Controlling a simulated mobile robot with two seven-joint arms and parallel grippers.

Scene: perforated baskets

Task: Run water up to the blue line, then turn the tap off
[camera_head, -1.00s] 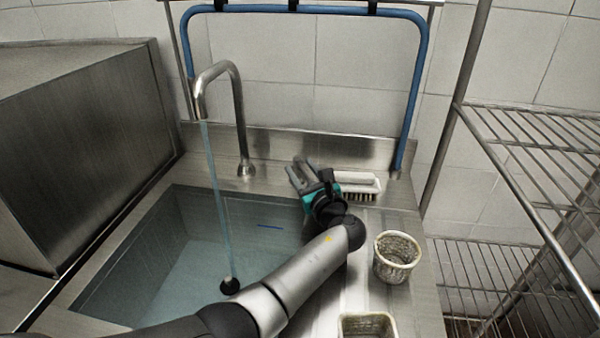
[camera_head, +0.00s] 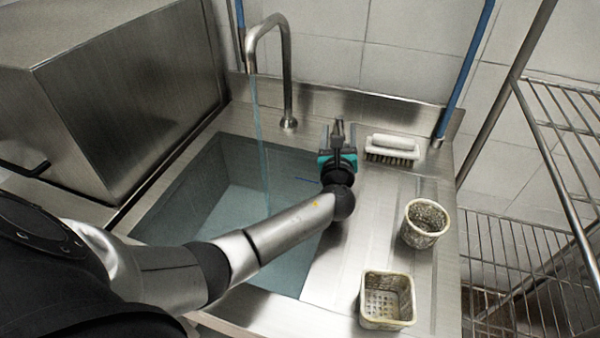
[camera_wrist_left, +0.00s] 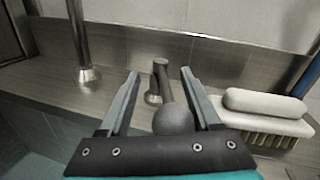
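The curved steel tap (camera_head: 287,75) stands at the back of the sink, and a stream of water (camera_head: 262,130) falls from its spout. The sink basin (camera_head: 200,165) holds water; a short blue line (camera_head: 307,180) shows on its wall, partly beside my arm. I cannot tell the exact gap between water and line. My left gripper (camera_head: 338,130) is right of the tap, fingers toward the back wall. In the left wrist view a small lever with a round knob (camera_wrist_left: 173,118) stands between the open fingers, with no clear contact. My right gripper is not in view.
A white scrubbing brush (camera_head: 392,148) lies just right of my left gripper. A round perforated basket (camera_head: 425,222) and a square one (camera_head: 387,299) stand on the right drainboard. A wire rack (camera_head: 510,250) is at the far right, a steel box (camera_head: 120,90) at the left.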

